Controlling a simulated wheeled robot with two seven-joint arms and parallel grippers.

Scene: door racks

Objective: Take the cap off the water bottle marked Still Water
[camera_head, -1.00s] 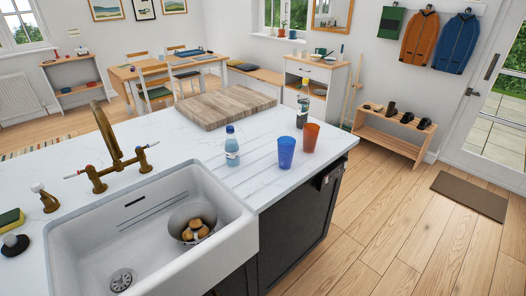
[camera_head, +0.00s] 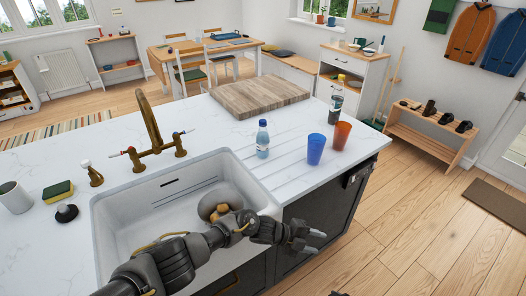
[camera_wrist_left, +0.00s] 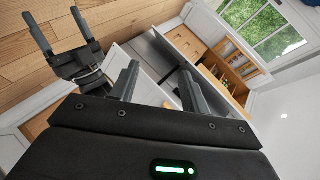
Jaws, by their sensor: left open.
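My left gripper (camera_head: 314,242) is open and empty in front of the counter's dark front, right of the sink and apart from both bottles. Its two spread fingers also show in the left wrist view (camera_wrist_left: 158,72). My right gripper (camera_wrist_left: 61,28) shows at the upper left of that view, its fingers apart and empty.
A blue cup (camera_head: 316,149) and an orange cup (camera_head: 341,135) stand right of the small bottle. A wooden board (camera_head: 260,96) lies behind it. The sink (camera_head: 125,222) and brass tap (camera_head: 152,125) are to the left. A sponge (camera_head: 58,190) and mug (camera_head: 14,197) stand far left.

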